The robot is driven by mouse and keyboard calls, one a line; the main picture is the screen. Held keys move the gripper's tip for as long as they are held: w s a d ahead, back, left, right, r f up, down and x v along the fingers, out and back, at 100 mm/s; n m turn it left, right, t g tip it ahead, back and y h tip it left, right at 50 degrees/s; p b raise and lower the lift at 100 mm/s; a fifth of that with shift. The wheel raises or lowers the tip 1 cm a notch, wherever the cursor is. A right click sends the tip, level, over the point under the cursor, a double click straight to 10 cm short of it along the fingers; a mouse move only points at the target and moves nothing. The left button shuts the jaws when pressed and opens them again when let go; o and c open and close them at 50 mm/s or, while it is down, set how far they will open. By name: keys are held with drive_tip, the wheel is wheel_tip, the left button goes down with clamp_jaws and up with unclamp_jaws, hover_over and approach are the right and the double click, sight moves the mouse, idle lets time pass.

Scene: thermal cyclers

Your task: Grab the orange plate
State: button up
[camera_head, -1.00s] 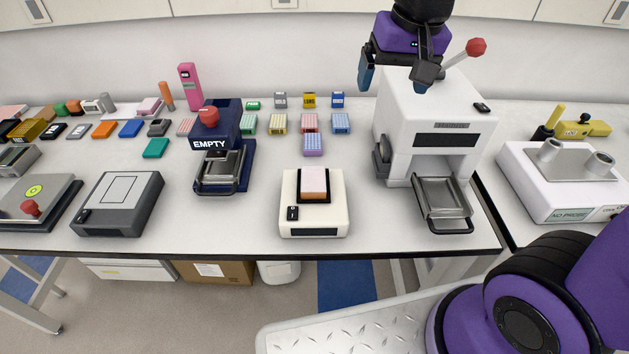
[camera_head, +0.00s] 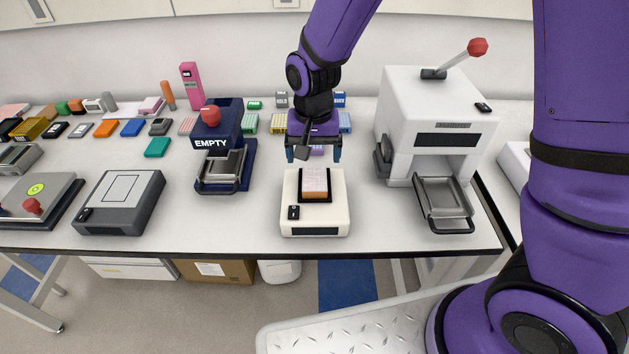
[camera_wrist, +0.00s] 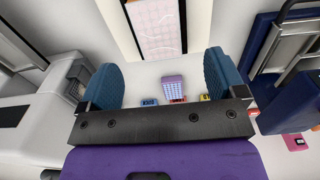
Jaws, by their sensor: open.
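The orange plate (camera_head: 315,182), with a pale pinkish top and orange side, sits in the black-edged recess of a small white device (camera_head: 330,221) at the table's front middle. It also shows at the top of the wrist view (camera_wrist: 158,25), partly cut off by the frame. My gripper (camera_head: 313,155) is open and empty, pointing down, just behind and above the plate in the head view. In the wrist view my blue fingertips (camera_wrist: 160,68) are apart with nothing between them, and the plate lies beyond them.
A tall white press (camera_head: 440,110) with a red-knobbed lever stands to the right. A navy device marked EMPTY (camera_head: 217,133) stands to the left. Several coloured plates lie behind my gripper, including a purple one (camera_wrist: 174,86). Table in front of the white device is clear.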

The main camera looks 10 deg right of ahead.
sight(315, 178)
drive_tip(key=shift+d+f, duration=0.1)
drive_tip(key=shift+f, duration=3.35)
drive_tip(key=c, duration=1)
drive_tip(key=shift+r, duration=0.15)
